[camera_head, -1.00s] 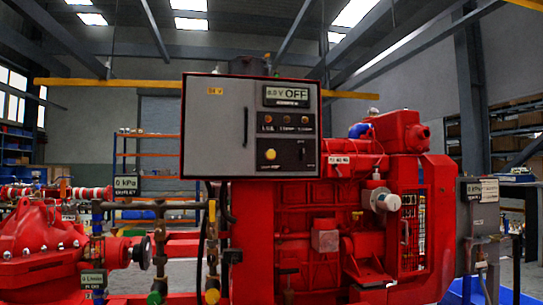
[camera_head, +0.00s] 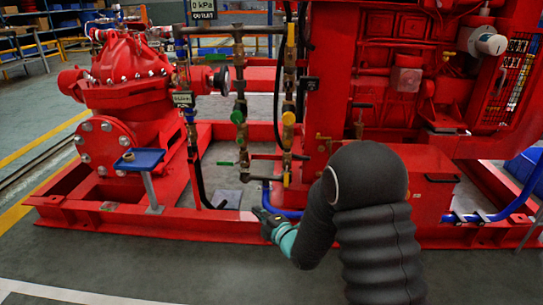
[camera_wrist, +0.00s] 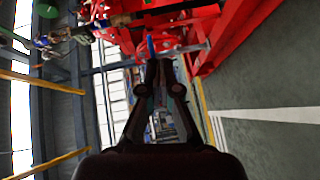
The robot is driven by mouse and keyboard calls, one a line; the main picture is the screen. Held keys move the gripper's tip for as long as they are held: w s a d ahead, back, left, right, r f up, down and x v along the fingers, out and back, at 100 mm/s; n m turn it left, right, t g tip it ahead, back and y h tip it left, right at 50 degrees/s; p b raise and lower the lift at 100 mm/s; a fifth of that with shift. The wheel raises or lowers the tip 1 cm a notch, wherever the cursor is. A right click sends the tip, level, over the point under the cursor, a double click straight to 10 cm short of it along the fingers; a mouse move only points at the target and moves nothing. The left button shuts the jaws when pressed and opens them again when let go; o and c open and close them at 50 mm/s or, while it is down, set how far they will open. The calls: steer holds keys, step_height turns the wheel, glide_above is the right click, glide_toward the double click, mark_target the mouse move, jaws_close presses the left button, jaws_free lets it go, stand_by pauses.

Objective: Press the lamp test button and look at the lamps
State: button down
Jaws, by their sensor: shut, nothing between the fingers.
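The control panel with the lamps and buttons is outside both current views. My gripper (camera_head: 266,222) is low in the head view, at the end of my dark arm, in front of the red base frame (camera_head: 120,222). It is shut and empty. In the wrist view my gripper (camera_wrist: 161,70) points along the machine, with its dark fingers in the middle. No lamp or lamp test button shows in either view.
A red pump (camera_head: 125,75) stands at the left and the red engine (camera_head: 400,85) at the right. Pipes with valves (camera_head: 288,118) rise between them. A blue tray (camera_head: 140,159) on a post stands at the front left. Grey floor (camera_head: 100,272) in front is clear.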

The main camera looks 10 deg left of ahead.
steer(key=d+r+m+h, duration=0.5)
steer(key=d+r+m, duration=0.2)
steer(key=d+r, duration=0.3)
steer(key=s+d+r+m+g+h, duration=0.1)
steer(key=s+d+r+m+h, duration=0.35)
steer(key=s+d+m, duration=0.55)
steer(key=s+d+r+m+g+h, duration=0.1)
steer(key=s+d+m, duration=0.3)
steer(key=s, duration=0.8)
steer(key=s+d+r+m+g+h, duration=0.1)
steer(key=s+d+m+g, duration=0.3)
steer(key=s, duration=0.8)
steer(key=shift+s+d+g, duration=0.3)
steer(key=shift+s+d, duration=0.1)
steer(key=shift+d, duration=0.7)
steer(key=shift+r, duration=0.1)
